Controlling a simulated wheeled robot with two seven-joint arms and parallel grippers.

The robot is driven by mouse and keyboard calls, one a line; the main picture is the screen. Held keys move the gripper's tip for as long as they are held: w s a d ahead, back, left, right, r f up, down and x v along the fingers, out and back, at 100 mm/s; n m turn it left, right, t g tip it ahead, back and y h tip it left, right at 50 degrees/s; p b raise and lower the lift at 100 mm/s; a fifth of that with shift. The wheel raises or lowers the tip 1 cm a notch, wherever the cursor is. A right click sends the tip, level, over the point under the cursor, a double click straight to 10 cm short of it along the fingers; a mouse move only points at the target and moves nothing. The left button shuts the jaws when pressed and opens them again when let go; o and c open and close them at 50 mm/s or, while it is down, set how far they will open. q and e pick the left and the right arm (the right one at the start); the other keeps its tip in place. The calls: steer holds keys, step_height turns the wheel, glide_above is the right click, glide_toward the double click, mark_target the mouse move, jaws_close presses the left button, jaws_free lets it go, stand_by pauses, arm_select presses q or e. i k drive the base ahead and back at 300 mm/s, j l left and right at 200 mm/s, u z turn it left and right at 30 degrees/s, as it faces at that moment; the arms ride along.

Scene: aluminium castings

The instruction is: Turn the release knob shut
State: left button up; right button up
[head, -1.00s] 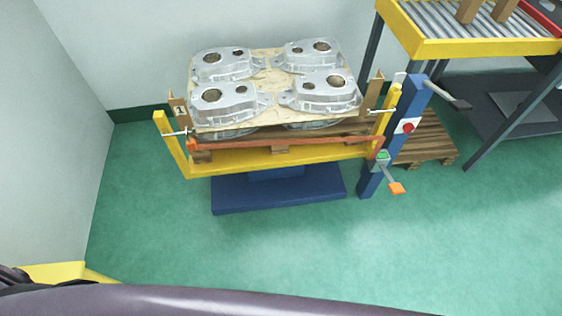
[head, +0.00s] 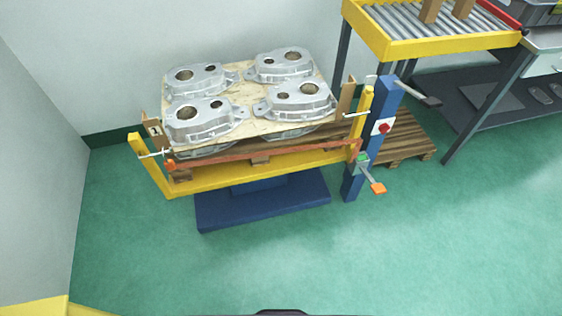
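A blue post (head: 381,100) stands at the right end of a yellow lift table (head: 250,178). A round red knob (head: 383,127) sits on a white plate on the post. Lower on the post is a small grey fitting with a green top (head: 362,158), and a lever with an orange pedal (head: 377,188) sticks out below it. A grey handle (head: 418,93) points right from the post's top. I cannot tell which of these is the release knob or how it is turned. Neither of my grippers is in view.
Several aluminium castings (head: 205,118) rest on a board on the lift table. An orange-red bar (head: 260,152) runs along its front. A yellow roller conveyor (head: 430,42) stands behind right, with a wooden pallet (head: 410,140) beneath. The green floor in front is clear.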

mark_target(384, 128)
steer(key=l+u, duration=0.5)
steer(key=l, duration=0.8)
steer(key=l+u, duration=0.25)
steer(key=l, duration=0.4)
steer(key=k+l+u, duration=0.1)
steer(key=l+u, duration=0.15)
steer(key=l, duration=0.35)
